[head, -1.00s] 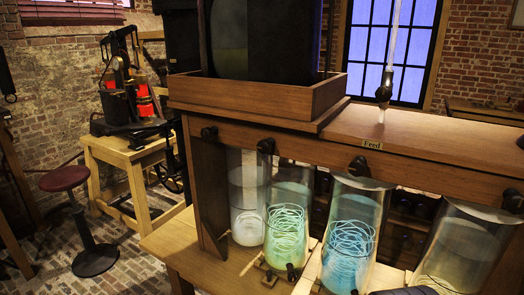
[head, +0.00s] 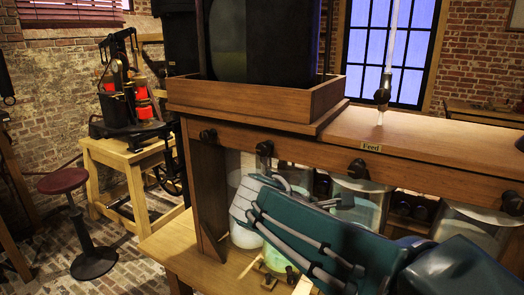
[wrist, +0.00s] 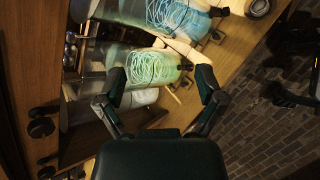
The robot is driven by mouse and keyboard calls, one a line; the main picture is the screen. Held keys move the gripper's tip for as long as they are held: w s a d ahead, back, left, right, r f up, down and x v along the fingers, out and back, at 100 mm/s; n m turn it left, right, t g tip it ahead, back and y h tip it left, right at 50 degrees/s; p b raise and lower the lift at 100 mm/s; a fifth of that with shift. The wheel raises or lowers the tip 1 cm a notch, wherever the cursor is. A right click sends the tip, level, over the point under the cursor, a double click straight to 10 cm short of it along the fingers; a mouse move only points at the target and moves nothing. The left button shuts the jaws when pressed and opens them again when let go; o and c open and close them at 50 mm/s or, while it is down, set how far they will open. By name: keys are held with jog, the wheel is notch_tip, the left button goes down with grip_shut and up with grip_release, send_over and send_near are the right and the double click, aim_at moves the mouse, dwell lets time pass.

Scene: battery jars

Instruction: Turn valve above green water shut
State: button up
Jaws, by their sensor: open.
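The green-water jar shows in the wrist view (wrist: 165,68), with pale green coils in it. In the head view my arm mostly covers it; some green shows low down (head: 275,262). A black valve (head: 265,148) is on the wooden rail above that jar; its exact turn is too small to tell. My gripper (wrist: 162,80) is open and empty, its two fingers spread, with the green jar beyond them in the wrist view. In the head view my arm reaches in from the lower right, in front of the jars and below the valve.
Other black valves sit on the rail at left (head: 208,135), right of centre (head: 358,168) and far right (head: 511,202). The blue-water jar (wrist: 178,17) stands next to the green one. A red-topped stool (head: 63,181) stands on the brick floor at left.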

jog(key=w+a+r+n+t+h, duration=0.2)
jog(key=w+a+r+n+t, duration=0.1)
jog(key=w+a+n, duration=0.3)
jog(key=n+t, duration=0.4)
jog(key=n, duration=0.1)
send_near(260, 151)
jog(key=shift+h, duration=0.4)
jog(key=x, duration=1)
jog(key=shift+w+f, duration=0.2)
jog(key=shift+w, duration=0.25)
jog(key=c, duration=1.2)
